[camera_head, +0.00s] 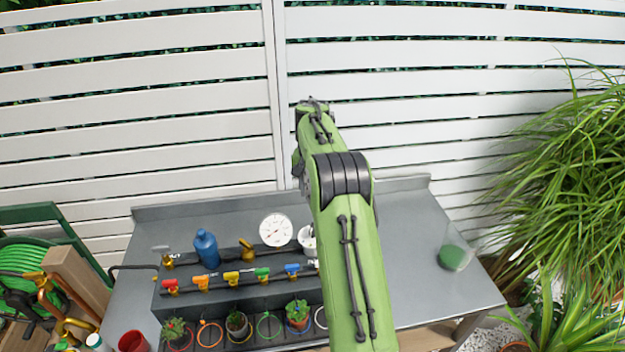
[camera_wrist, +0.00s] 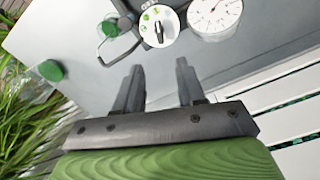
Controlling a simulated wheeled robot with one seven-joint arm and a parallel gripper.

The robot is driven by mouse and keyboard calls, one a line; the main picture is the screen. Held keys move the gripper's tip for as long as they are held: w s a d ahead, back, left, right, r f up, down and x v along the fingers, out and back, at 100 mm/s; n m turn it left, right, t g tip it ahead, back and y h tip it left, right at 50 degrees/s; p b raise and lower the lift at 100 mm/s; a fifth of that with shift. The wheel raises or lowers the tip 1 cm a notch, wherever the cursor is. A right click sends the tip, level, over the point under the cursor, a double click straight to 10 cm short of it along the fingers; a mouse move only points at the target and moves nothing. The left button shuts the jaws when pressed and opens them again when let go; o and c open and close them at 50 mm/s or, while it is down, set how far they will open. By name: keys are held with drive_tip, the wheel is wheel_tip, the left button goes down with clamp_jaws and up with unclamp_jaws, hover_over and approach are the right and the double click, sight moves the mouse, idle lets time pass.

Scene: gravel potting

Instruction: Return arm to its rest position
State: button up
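My green arm rises from the bottom of the head view and reaches up over the grey bench (camera_head: 408,250). Its far end is high in front of the white fence, and the fingers cannot be made out there. In the wrist view my gripper (camera_wrist: 158,80) has its two dark fingers apart with nothing between them. It is clear of the bench and its objects.
A white gauge (camera_head: 275,230), blue bottle (camera_head: 206,248) and row of coloured valves (camera_head: 232,279) stand on the bench left of my arm. Small potted plants (camera_head: 237,322) sit below. A glass with green contents (camera_head: 453,257) stands right. Grass (camera_head: 580,170) crowds the right side.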

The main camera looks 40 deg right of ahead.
drive_tip(key=shift+r, duration=1.35)
drive_tip(key=s+a+r+n+t+h+b, duration=0.1)
drive_tip(key=s+a+r+n, duration=0.1)
drive_tip(key=s+a+r, duration=0.5)
drive_tip(key=s+a+r+n+t, duration=0.25)
drive_tip(key=s+a+r, duration=0.2)
drive_tip(key=a, duration=0.35)
drive_tip(key=s+a+f+n+t, duration=0.1)
drive_tip(key=s+a+f+n, duration=0.1)
drive_tip(key=s, duration=0.7)
drive_tip(key=s+a+f+n+t+y+b, duration=0.1)
drive_tip(key=s+a+f, duration=0.3)
drive_tip(key=s, duration=0.5)
drive_tip(key=a+n, duration=0.1)
drive_tip(key=a, duration=0.1)
drive_tip(key=shift+s+a+f+n+b, duration=0.2)
drive_tip(key=shift+a+f+n+b, duration=0.05)
drive_tip(key=shift+a+n+b, duration=0.1)
